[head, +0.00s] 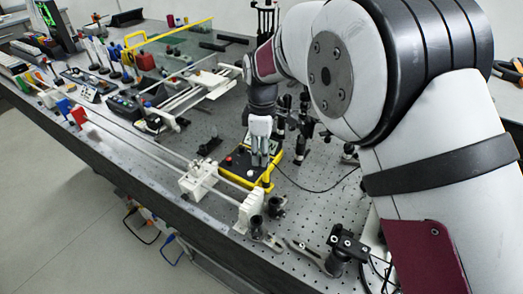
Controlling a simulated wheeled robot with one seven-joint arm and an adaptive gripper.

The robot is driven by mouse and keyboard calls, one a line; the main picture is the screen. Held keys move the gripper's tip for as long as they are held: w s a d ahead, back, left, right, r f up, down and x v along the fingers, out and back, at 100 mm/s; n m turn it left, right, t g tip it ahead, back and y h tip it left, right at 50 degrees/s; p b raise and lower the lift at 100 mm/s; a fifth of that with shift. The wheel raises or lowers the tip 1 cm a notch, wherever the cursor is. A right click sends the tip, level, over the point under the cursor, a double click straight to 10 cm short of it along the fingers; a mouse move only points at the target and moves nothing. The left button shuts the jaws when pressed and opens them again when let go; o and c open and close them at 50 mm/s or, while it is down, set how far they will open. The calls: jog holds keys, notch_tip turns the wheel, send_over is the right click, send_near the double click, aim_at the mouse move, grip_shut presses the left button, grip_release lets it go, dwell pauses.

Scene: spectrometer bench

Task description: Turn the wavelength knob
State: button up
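My gripper (260,155) points down over a yellow-edged black instrument box (267,183) near the middle of the bench. The box's top carries a small red knob or button (229,160) and a small pale one (250,173), both left of my gripper. I cannot tell which control is the wavelength knob; part of the box top is hidden behind my gripper. The fingers look close together, but their tips are too small to show whether they are open, shut or touching a control.
A white optical rail (140,134) with white holders (198,180) runs along the bench's front edge. Black post mounts stand behind and right of the box. A dark cable (315,190) runs right from the box. Bare perforated bench top (320,215) lies to the right.

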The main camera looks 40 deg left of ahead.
grip_shut()
jog(key=shift+m, duration=0.3)
jog(key=m, duration=0.3)
jog(key=shift+m, duration=0.4)
jog(key=m, duration=0.4)
jog(key=shift+m, duration=0.3)
jog(key=m, duration=0.4)
jog(key=shift+m+p, duration=0.6)
jog(key=shift+m, duration=1.9)
